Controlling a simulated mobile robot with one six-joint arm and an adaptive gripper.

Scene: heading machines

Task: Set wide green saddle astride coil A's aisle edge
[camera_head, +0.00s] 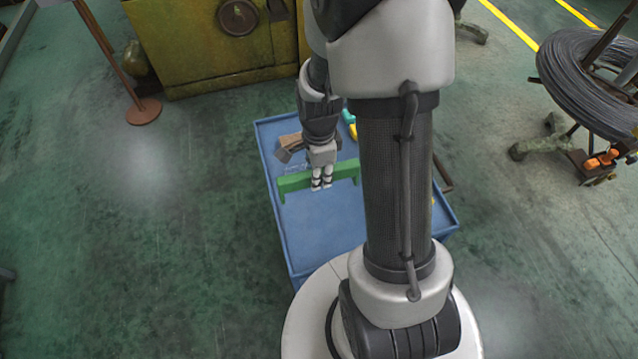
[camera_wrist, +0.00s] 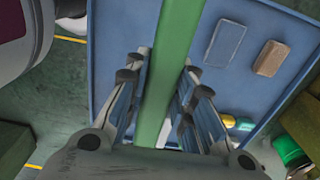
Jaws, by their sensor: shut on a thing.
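The wide green saddle (camera_head: 296,182) is a long bar with short downturned ends, over the blue cart top. My gripper (camera_head: 321,183) is shut on its middle. In the wrist view the green saddle (camera_wrist: 175,45) runs between the two fingers of my gripper (camera_wrist: 163,75). Whether the saddle touches the cart top is hard to tell. A coil of dark wire (camera_head: 580,85) sits on a stand at the right, well away from the gripper. No label shows whether it is coil A.
The blue cart (camera_head: 320,225) also holds a brown block (camera_head: 290,141), a grey block (camera_wrist: 225,43) and small yellow and turquoise pieces (camera_wrist: 236,122). A yellow-green machine (camera_head: 200,50) and a brown post base (camera_head: 143,112) stand behind left. Orange pieces (camera_head: 603,159) lie by the coil stand. Left floor is clear.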

